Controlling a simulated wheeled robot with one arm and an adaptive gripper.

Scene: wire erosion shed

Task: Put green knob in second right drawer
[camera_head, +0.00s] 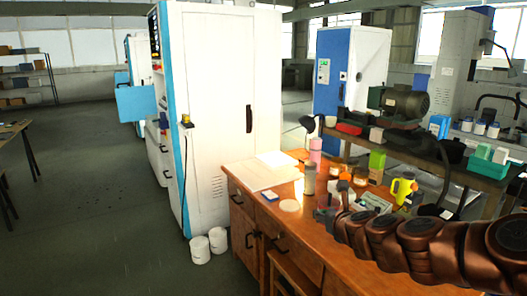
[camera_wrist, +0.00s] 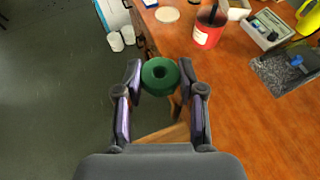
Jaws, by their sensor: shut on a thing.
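In the head view my arm covers the right part of the desk (camera_head: 258,217), and the knob cannot be made out. Drawers with dark handles show on the desk's left front (camera_head: 240,201). The second right drawer cannot be made out.
A red cup (camera_wrist: 207,36), a box of small items (camera_wrist: 268,28) and a grey mat (camera_wrist: 280,72) lie on the desk. A wooden piece (camera_wrist: 165,135) shows below my gripper. Open floor (camera_head: 90,200) lies left.

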